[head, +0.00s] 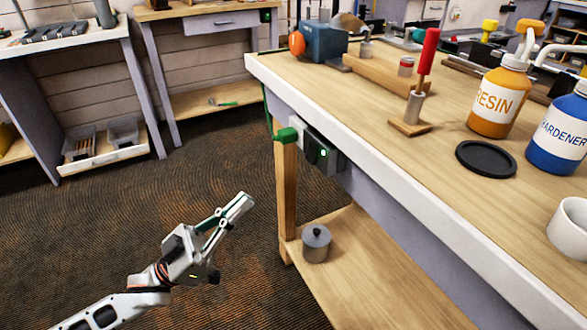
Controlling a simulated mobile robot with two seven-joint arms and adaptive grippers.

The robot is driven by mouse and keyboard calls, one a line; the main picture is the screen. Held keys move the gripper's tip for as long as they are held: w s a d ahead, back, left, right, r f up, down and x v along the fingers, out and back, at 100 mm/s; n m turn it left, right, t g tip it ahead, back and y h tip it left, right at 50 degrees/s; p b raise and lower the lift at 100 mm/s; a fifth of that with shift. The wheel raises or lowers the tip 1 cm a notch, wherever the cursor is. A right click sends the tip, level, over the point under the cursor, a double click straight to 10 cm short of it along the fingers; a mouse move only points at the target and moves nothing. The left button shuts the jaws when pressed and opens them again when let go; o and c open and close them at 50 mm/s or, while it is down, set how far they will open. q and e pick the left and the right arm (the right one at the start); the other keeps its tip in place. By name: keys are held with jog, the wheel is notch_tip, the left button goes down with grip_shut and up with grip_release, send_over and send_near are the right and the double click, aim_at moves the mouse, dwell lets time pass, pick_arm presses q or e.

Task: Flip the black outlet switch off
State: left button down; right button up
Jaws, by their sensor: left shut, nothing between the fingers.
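The black outlet switch (321,154) is on a dark outlet box fixed to the front side of the workbench, just below its white edge. A small light shows on it. I cannot tell the switch's position at this size. A green plug (286,135) with a green cord sits at the box's left end. My left gripper (243,202) is shut and empty. It is in the air over the dark floor, left of the bench leg, below and left of the outlet box, and apart from it. My right gripper is not in view.
The workbench (400,170) carries a resin bottle (497,98), a hardener bottle (563,130), a black lid (486,159) and a red-handled tool (428,52). A grey pot (316,243) stands on the lower shelf (370,285). The floor (110,225) left of the bench is clear.

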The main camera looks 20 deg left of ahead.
aim_at(310, 155)
pick_arm(q)
jog(key=w+d+r, duration=0.1)
jog(key=w+d, duration=0.1)
jog(key=w, duration=0.1)
jog(key=w+d+r+b, duration=0.1)
jog(key=w+d, duration=0.1)
jog(key=w, duration=0.1)
jog(key=w+d+r, duration=0.2)
jog(key=shift+w+d+r, duration=0.1)
jog(key=shift+w+d, duration=0.4)
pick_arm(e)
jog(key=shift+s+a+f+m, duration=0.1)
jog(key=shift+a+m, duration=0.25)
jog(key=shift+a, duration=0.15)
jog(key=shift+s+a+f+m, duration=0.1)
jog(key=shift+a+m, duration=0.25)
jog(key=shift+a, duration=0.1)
pick_arm(q)
jog(key=shift+r, duration=0.1)
